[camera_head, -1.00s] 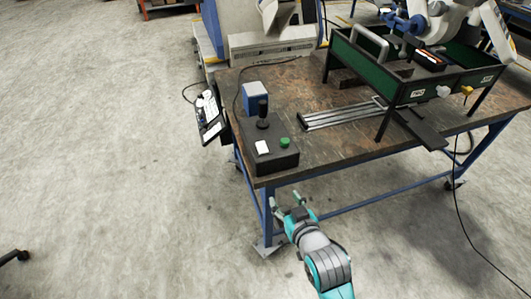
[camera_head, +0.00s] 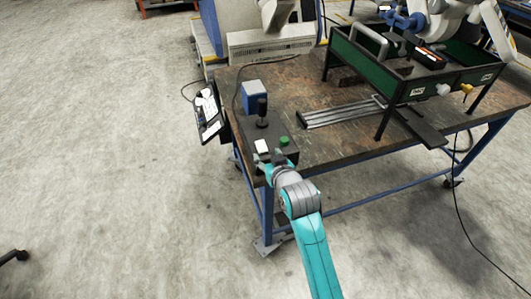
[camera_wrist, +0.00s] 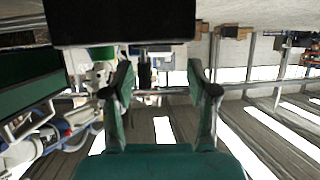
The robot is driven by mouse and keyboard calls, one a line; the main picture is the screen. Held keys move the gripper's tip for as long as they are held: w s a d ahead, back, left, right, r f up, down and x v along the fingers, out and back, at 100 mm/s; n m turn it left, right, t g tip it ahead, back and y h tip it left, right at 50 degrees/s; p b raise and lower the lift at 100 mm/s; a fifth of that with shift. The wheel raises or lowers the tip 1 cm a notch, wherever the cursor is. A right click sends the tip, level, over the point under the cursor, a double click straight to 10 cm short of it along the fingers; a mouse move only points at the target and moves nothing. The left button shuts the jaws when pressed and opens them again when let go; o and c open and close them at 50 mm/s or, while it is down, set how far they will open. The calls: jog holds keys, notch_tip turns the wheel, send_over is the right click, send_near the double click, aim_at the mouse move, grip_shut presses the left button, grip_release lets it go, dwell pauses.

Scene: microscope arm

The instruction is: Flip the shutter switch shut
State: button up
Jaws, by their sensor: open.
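A black control box (camera_head: 251,140) stands at the near left corner of the table. On its top are a white square switch (camera_head: 262,146), a green button (camera_head: 284,141) and a black joystick (camera_head: 262,112). No label shows which is the shutter switch. My gripper (camera_head: 270,157) is at the box's near edge, close to the white switch; I cannot tell whether it touches. In the upside-down wrist view, my gripper (camera_wrist: 165,88) is open with nothing between its fingers. The box (camera_wrist: 125,22), green button (camera_wrist: 101,53) and joystick (camera_wrist: 144,74) show beyond; the white switch is not clear there.
A blue box (camera_head: 255,96) stands behind the joystick. Metal rails (camera_head: 342,114) lie on the table (camera_head: 330,150), and a green-walled frame (camera_head: 400,75) stands at the right. A tablet-like panel (camera_head: 209,117) hangs at the left edge.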

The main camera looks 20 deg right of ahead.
aim_at(263, 148)
jog(key=shift+x, duration=1.65)
jog(key=shift+s, duration=0.1)
grip_shut()
jog(key=shift+w+r+g, duration=0.2)
jog(key=shift+r+g, duration=0.1)
jog(key=shift+g, duration=0.3)
jog(key=shift+w+r+g, duration=0.15)
jog(key=shift+r+g, duration=0.1)
jog(key=shift+g, duration=0.6)
jog(key=shift+w+r+g, duration=0.15)
jog(key=shift+r+g, duration=0.05)
jog(key=shift+g, duration=0.65)
